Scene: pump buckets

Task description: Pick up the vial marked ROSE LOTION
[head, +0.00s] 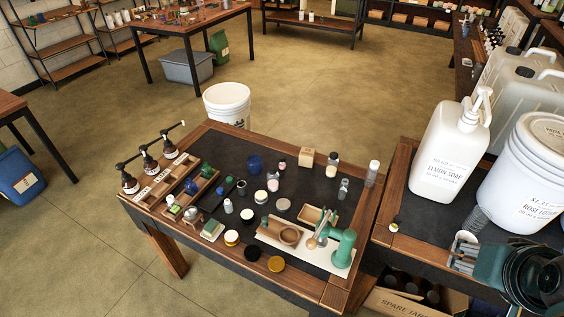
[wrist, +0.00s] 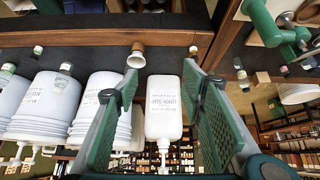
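I cannot read ROSE LOTION on any small vial. The large white bucket (head: 535,180) at the right reads ROSE LOTION. My gripper (head: 465,249) is over the right table, right of the dark vial and apart from it. In the wrist view my gripper (wrist: 155,82) has its green-padded fingers wide apart, nothing held; the LEMON SOAP jug (wrist: 164,105) shows behind the gap.
The LEMON SOAP pump jug (head: 448,150) stands close left of the bucket. The middle table (head: 215,150) carries several small vials, jars, wooden trays and a green press (head: 345,245). A spare-jar box (head: 410,300) sits below the right table. A narrow gap separates the tables.

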